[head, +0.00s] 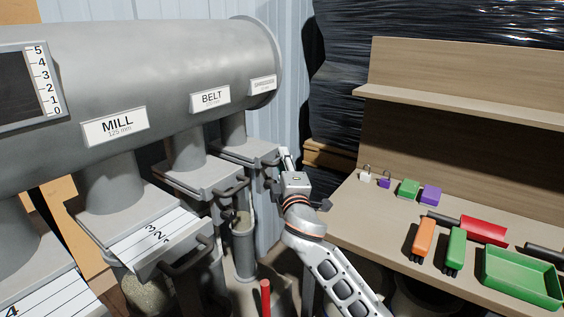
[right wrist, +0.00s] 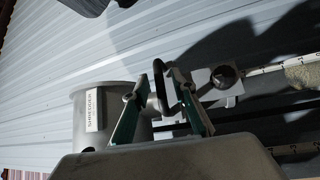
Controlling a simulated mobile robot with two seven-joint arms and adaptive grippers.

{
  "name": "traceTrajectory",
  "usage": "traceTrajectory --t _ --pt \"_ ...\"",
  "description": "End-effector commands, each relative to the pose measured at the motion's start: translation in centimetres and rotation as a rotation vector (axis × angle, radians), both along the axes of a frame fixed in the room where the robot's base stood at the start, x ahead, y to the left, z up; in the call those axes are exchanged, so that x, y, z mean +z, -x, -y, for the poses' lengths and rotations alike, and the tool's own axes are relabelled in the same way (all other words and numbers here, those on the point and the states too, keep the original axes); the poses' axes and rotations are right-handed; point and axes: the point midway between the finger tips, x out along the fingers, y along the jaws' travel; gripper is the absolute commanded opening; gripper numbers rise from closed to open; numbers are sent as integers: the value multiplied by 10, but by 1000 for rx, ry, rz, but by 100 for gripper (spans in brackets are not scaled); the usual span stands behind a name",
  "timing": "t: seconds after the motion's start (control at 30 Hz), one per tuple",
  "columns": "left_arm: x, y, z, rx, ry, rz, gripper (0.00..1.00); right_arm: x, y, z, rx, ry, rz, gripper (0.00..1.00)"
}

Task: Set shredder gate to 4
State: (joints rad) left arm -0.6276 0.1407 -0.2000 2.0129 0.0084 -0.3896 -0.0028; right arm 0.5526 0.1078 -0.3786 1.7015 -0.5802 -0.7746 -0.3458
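The shredder branch is the farthest one on the big grey duct (head: 150,70). Its label (head: 263,85) is too blurred to read in the head view, but the right wrist view shows a SHREDDER label (right wrist: 93,110). The shredder gate (head: 245,150) looks pushed in, with no scale numbers visible on it. My right gripper (head: 280,172) is at the front of this gate. In the right wrist view its two fingers (right wrist: 150,85) stand apart, with the dark loop handle (right wrist: 183,95) close beside the right finger. Contact with the handle is unclear. My left gripper is out of view.
The belt gate (head: 198,177) and the mill gate (head: 150,240), pulled out with 2 and 3 showing, stand left of the shredder gate. A wooden bench (head: 350,225) with padlocks, coloured blocks and a green tray (head: 520,280) is close on the right.

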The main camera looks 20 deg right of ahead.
Motion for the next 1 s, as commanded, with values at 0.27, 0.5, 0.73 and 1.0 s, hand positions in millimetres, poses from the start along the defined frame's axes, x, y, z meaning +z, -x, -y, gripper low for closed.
traceTrajectory --t 0.27,0.5,0.73,1.0 --pt "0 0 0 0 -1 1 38 1 -6 1 0 0 0 26" --pt "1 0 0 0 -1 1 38 1 -6 1 0 0 0 0" --pt "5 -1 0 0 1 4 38 2 -2 4 -1 0 0 0" --pt "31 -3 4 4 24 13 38 5 33 32 -2 2 -1 0"
